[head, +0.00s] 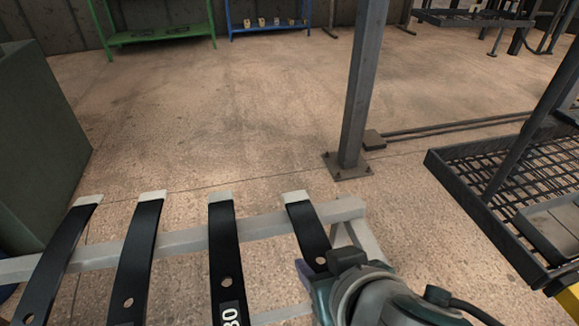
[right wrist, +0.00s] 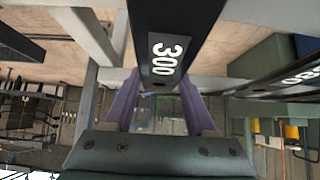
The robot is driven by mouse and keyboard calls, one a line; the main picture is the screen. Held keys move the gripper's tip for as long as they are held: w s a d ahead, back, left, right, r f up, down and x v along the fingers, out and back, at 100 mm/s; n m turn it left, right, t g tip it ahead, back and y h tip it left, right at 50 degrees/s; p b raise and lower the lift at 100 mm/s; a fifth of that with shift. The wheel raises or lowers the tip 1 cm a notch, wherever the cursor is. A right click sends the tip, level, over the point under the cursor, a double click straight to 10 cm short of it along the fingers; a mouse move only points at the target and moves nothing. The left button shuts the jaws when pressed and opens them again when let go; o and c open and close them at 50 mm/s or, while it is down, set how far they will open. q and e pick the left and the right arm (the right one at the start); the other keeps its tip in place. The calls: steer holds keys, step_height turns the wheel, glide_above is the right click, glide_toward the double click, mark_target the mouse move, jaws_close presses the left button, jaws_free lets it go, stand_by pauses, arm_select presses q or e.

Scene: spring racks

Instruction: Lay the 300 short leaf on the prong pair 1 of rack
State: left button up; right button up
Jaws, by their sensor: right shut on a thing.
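The 300 short leaf (head: 305,225) is a dark strip with a pale tip, the rightmost of the leaves in the head view. Its white "300" label shows in the right wrist view (right wrist: 172,25). My right gripper (head: 318,272) is shut on its near part; the purple fingers stand on both sides of it in the right wrist view (right wrist: 163,112). The leaf's far end is over the right end of the grey rack rail (head: 265,225); I cannot tell whether it touches. The prongs cannot be made out. My left gripper is not in view.
Other dark leaves (head: 140,250) lie across the rail to the left; the closest (head: 224,250) has a label ending in "80". A grey post (head: 362,85) stands beyond the rail. A black mesh shelf (head: 500,185) is at right, a green box (head: 35,135) at left.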

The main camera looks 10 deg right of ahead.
mark_target(323, 265)
jaws_close()
steer(key=shift+w+r, duration=0.1)
steer(key=shift+r, duration=0.1)
steer(key=shift+r+p, duration=0.35)
steer(key=shift+r, duration=0.2)
step_height(323, 265, up, 19)
steer(key=p, duration=0.6)
steer(key=shift+f, duration=0.15)
